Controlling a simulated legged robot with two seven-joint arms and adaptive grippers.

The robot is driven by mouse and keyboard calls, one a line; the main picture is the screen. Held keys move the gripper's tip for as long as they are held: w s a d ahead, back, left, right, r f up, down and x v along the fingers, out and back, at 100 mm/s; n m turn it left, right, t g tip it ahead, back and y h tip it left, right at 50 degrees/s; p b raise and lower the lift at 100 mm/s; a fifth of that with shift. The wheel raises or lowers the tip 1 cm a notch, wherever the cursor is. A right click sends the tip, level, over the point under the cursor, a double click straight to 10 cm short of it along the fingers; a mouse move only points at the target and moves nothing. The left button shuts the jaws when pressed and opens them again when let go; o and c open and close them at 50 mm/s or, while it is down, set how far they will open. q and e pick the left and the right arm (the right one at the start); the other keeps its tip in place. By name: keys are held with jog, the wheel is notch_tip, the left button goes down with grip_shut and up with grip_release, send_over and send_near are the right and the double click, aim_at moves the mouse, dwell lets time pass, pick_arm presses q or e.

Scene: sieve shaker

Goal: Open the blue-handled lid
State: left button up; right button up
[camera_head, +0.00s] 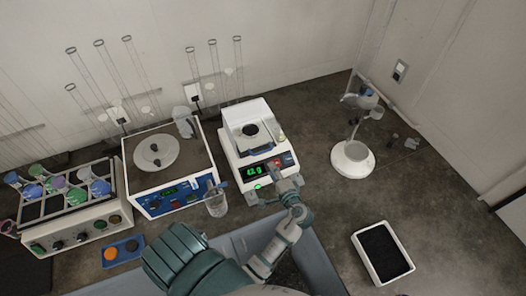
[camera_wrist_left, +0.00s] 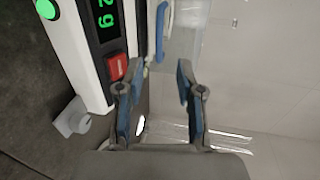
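The white balance-like machine (camera_head: 243,166) stands in the middle of the head view, with a green lit display and a red button. The blue handle (camera_wrist_left: 160,32) shows in the left wrist view on a clear panel beside the display; in the head view it is small, near the machine's dark round pan (camera_head: 251,130). My left gripper (camera_head: 282,186) is in front of the machine's front panel, near the red button. In the left wrist view its two fingers (camera_wrist_left: 158,78) stand apart with nothing between them, short of the handle. My right gripper is not in view.
A blue-and-white machine with a round plate (camera_head: 155,150) and a clear beaker (camera_head: 215,200) stand to the left. A tube rack (camera_head: 72,210) is farther left. A white stand (camera_head: 352,160) and a black-filled tray (camera_head: 358,240) are on the right, with bare bench between.

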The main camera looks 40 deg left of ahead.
aim_at(261, 152)
pick_arm(q)
jog(key=p+x, duration=0.1)
jog(key=x, duration=1)
jog(key=shift+a+f, duration=0.1)
jog(key=shift+a, duration=0.15)
jog(key=shift+w+a, duration=0.15)
jog(key=shift+w, duration=0.05)
grip_shut()
